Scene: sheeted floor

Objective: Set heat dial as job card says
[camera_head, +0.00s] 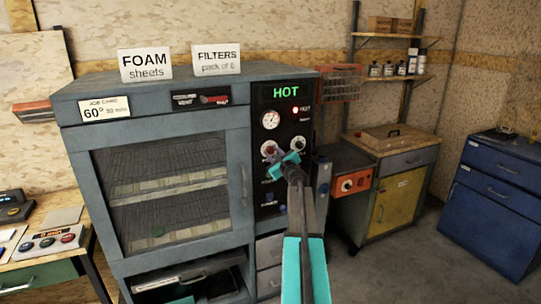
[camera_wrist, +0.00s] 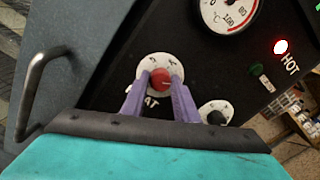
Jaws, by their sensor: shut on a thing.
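The heat dial (camera_wrist: 160,80) has a red knob on a white scale plate, with part of the word HEAT below it in the wrist view. My gripper (camera_wrist: 157,88) is shut on the red knob, with a purple finger on each side. In the head view my gripper (camera_head: 277,155) is at the dial on the black control panel and covers part of it. The job card (camera_head: 104,108) on the oven's top left reads 60° and a time in minutes that is too small to read surely. The dial's exact setting cannot be read.
A second dial with a dark knob (camera_wrist: 216,114) sits close beside the heat dial. A temperature gauge (camera_head: 271,119), a lit red HOT lamp (camera_head: 295,110) and a green HOT display (camera_head: 286,92) are above. The oven door handle (camera_head: 244,185) stands out at the left.

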